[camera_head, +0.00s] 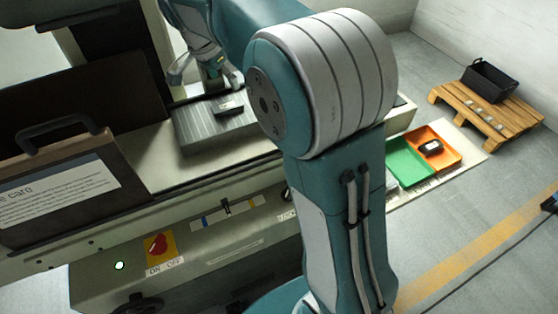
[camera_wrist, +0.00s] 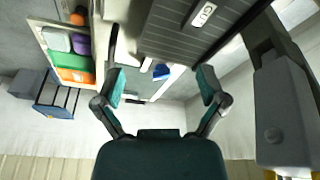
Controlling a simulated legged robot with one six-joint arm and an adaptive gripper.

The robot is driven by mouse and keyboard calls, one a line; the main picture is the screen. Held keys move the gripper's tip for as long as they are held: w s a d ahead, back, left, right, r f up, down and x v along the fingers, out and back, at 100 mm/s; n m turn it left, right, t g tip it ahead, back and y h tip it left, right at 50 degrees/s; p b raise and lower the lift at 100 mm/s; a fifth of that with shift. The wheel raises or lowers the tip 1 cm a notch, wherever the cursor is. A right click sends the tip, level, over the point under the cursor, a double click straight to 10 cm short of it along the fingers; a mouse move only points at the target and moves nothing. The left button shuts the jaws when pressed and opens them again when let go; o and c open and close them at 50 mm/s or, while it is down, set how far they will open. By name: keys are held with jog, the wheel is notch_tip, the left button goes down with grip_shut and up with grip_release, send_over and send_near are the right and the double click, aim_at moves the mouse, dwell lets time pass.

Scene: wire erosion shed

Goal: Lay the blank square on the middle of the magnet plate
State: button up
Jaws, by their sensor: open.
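The magnet plate (camera_head: 190,131) is a grey ribbed slab on the machine bed, and its ribs also show at the top of the wrist view (camera_wrist: 165,35). A small dark block (camera_head: 228,106) lies on it, toward its right side in the head view. In the wrist view a block with a pale label (camera_wrist: 203,12), partly cut off by the top edge, lies on the plate. I cannot tell whether it is the blank. My gripper (camera_head: 208,76) is open and empty, above and behind the plate in the head view. Its spread fingers show in the wrist view (camera_wrist: 161,82).
An orange tray (camera_head: 447,158) holding a dark, pale-topped piece stands beside a green tray (camera_head: 403,166) at the right. A pallet (camera_head: 520,118) carries a black bin (camera_head: 489,80). A dark handled panel (camera_head: 60,190) stands front left. My arm covers the centre.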

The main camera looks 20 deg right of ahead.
jog(key=s+d+r+n+t+y, duration=0.1)
jog(key=s+r+n, duration=0.15)
jog(key=s, duration=0.55)
jog(key=s+r+n+t+y, duration=0.1)
jog(key=s+r+n, duration=0.1)
jog(key=s+n, duration=0.35)
jog(key=s+f+n+t, duration=0.1)
jog(key=s+f+n, duration=0.1)
jog(key=s, duration=0.5)
jog(key=s+f+n+t+y, duration=0.1)
jog(key=s+f+n, duration=0.2)
jog(key=s, duration=0.5)
jog(key=shift+w+d, duration=0.1)
dwell(1.0)
